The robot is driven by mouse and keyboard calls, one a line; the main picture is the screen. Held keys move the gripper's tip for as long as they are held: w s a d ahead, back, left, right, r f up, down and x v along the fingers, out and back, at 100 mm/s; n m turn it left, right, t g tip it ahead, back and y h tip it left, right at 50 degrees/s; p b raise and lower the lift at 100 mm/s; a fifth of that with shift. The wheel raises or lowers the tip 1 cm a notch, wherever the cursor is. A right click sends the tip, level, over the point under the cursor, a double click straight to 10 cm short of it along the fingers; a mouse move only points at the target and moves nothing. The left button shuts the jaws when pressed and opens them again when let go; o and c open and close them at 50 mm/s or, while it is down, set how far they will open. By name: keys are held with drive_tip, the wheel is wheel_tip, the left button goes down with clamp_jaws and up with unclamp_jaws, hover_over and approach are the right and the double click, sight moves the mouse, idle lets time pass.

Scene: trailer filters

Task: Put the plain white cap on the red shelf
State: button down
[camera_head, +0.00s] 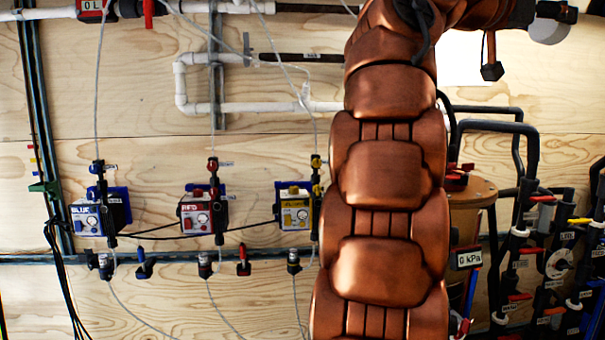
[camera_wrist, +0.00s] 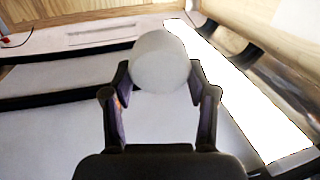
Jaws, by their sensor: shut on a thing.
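My gripper (camera_wrist: 160,78) is shut on a plain white round cap (camera_wrist: 160,60), with one finger on each side of it. The cap's face is smooth and unmarked. In the head view, the white cap (camera_head: 548,31) shows at the upper right, below the dark end of my gripper (camera_head: 555,12). My copper-coloured arm crosses the middle of that view and hides part of the wall. I cannot make out a red shelf in either view.
Blue, red (camera_head: 203,212) and yellow (camera_head: 296,211) labelled units hang on the plywood wall, with cables and white pipes (camera_head: 265,106). Dark pipes and valves (camera_head: 530,230) crowd the right. In the wrist view, pale surfaces lie beneath, with a bright white strip (camera_wrist: 245,95) at right.

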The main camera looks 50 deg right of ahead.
drive_tip(key=w+d+f+n+t+h, duration=0.1)
drive_tip(key=w+d+n+t, duration=0.1)
drive_tip(key=w, duration=0.6)
drive_tip(key=shift+w+d+f+t, duration=0.15)
drive_tip(key=shift+d+f+t, duration=0.2)
drive_tip(key=shift+d, duration=0.5)
drive_tip(key=shift+w+d+t+h, duration=0.1)
drive_tip(key=shift+w+t+h, duration=0.1)
drive_tip(key=shift+t+h, duration=0.1)
drive_tip(key=shift+w+d+f, duration=0.1)
drive_tip(key=shift+w, duration=0.25)
